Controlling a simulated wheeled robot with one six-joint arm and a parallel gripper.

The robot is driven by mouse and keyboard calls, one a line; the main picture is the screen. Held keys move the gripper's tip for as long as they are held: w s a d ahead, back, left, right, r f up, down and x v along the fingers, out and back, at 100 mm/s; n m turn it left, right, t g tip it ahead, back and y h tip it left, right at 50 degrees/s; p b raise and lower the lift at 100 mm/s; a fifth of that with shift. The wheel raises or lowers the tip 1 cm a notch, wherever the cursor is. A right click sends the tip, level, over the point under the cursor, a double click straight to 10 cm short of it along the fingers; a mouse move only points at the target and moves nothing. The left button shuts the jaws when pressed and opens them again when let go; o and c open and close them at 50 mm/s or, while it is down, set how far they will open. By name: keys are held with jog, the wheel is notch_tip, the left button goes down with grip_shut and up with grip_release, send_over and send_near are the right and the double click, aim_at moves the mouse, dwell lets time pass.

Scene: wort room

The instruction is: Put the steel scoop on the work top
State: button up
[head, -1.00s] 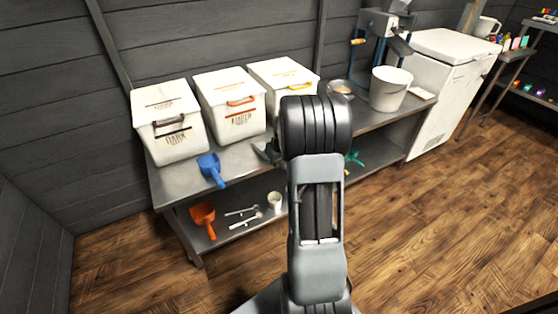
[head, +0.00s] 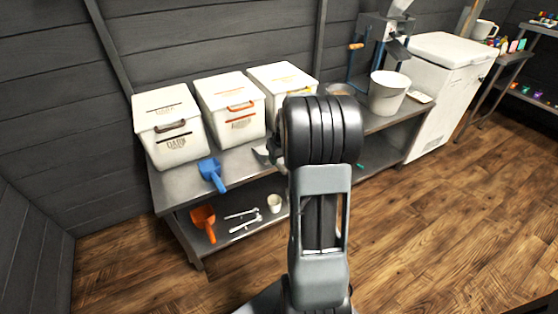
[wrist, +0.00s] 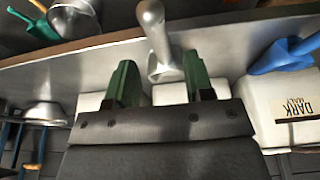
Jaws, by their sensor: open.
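The steel scoop (wrist: 153,35) shows in the wrist view just beyond my gripper (wrist: 158,68), against the grey work top (wrist: 225,42). One end of it lies between the two green fingers, which are spread apart with gaps beside it. Whether it rests fully on the work top is hard to tell. In the head view a grey part of the scoop (head: 263,154) shows at the work top (head: 240,165), left of my arm. My arm hides the rest of it and my gripper there.
Three white malt bins (head: 232,108) stand along the wall, with a blue scoop (head: 212,174) before them. A white bucket (head: 388,92) stands right. The lower shelf holds an orange scoop (head: 203,219), a white cup (head: 274,203) and small utensils. Floor in front is clear.

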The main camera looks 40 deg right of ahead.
jog(key=p+v, duration=0.1)
jog(key=v, duration=0.4)
jog(key=shift+r, duration=0.3)
jog(key=shift+s+a+r, duration=0.1)
jog(key=shift+s+r, duration=0.05)
jog(key=shift+r, duration=0.15)
jog(key=s+a+r, duration=0.1)
jog(key=s+a, duration=0.6)
jog(key=a, duration=0.4)
jog(key=s+a+r+n, duration=0.1)
jog(key=s+a+r, duration=0.1)
jog(key=s+a, duration=0.5)
jog(key=a, duration=0.4)
jog(key=shift+s+a+r+n, duration=0.15)
jog(key=shift+s+r+n, duration=0.05)
jog(key=shift+n, duration=0.1)
